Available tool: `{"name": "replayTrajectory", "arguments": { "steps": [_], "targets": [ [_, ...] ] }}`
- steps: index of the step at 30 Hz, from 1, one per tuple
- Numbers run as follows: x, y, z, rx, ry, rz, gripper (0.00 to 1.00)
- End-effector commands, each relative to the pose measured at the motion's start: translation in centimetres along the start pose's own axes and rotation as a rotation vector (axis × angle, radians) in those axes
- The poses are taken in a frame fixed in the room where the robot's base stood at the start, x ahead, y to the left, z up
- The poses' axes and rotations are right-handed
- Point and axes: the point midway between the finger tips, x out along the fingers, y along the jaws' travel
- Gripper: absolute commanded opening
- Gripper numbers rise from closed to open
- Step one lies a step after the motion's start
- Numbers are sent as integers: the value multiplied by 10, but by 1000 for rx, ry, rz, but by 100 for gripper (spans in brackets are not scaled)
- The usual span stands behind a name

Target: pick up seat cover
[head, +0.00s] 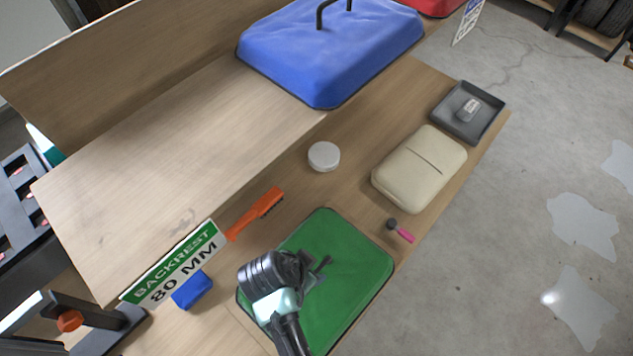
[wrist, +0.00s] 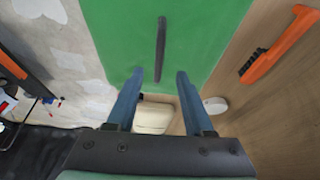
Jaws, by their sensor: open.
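In the wrist view the spread fingers (wrist: 160,78) point over the green mat (wrist: 115,35), where a dark bar (wrist: 160,45) shows.
A white round tub (head: 323,157) and a pink-handled tool (head: 402,233) lie near the seat cover. A grey tray (head: 488,128) sits behind it. An orange brush (head: 257,211), blue block (head: 192,290) and backrest sign (head: 176,263) stand left. A blue handled cover (head: 330,50) is at the back.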

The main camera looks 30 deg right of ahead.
Motion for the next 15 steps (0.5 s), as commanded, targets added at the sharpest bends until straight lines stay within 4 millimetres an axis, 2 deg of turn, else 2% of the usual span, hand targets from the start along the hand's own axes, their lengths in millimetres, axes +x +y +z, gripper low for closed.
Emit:
{"name": "replayTrajectory", "arguments": {
  "steps": [4,15],
  "targets": [
    [9,1,0,1,-1,2,52],
    [49,3,2,0,1,0,52]
  ]
}}
